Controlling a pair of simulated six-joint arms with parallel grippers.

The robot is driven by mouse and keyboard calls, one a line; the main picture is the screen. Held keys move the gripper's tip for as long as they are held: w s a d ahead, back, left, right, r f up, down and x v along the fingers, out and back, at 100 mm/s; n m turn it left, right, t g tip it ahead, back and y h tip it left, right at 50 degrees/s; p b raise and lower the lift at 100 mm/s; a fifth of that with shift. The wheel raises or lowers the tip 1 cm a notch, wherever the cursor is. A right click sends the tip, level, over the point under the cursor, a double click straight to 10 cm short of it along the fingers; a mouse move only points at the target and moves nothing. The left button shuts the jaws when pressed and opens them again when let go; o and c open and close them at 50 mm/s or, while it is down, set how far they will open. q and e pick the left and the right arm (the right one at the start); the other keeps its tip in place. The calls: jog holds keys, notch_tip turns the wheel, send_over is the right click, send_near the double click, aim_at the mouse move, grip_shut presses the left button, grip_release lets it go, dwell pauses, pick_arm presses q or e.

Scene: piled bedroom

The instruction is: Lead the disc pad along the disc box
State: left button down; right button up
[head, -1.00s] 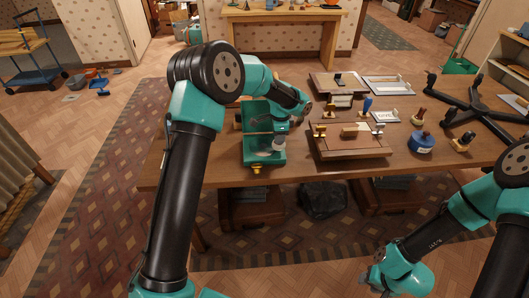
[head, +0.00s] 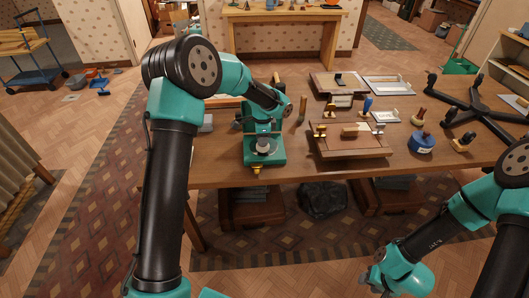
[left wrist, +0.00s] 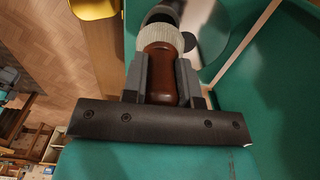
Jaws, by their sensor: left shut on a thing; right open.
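The disc box (head: 278,158) is a teal box near the table's front edge, with a brass piece on its front. In the left wrist view its green surface (left wrist: 285,95) fills the right side, with a grey disc (left wrist: 212,35) on it. My left gripper (head: 263,130) is over the box, shut on the brown handle of the disc pad (left wrist: 160,68). The pad has a pale ribbed collar; its dark underside is partly hidden, and I cannot tell if it touches the box. My right gripper (head: 384,281) is open and empty, low in front of the table.
A wooden tray (head: 350,151) with brass fittings stands right of the box. A blue round pot (head: 420,144), stamps and a black stand (head: 470,103) lie further right. The table (head: 215,174) is clear near its front left.

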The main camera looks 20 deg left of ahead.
pick_arm(q)
jog(key=shift+f, duration=0.6)
jog(key=shift+f, duration=0.35)
dwell(0.3)
jog(key=shift+w+d+r, duration=0.1)
jog(key=shift+w+d, duration=0.35)
jog(key=shift+d, duration=0.55)
jog(key=shift+w+d, duration=0.45)
jog(key=shift+d, duration=0.5)
jog(key=shift+w+d+r, duration=0.1)
jog(key=shift+w+d, duration=0.35)
jog(key=shift+d, duration=0.55)
jog(key=shift+r, duration=1.05)
notch_tip(320, 180, up, 5)
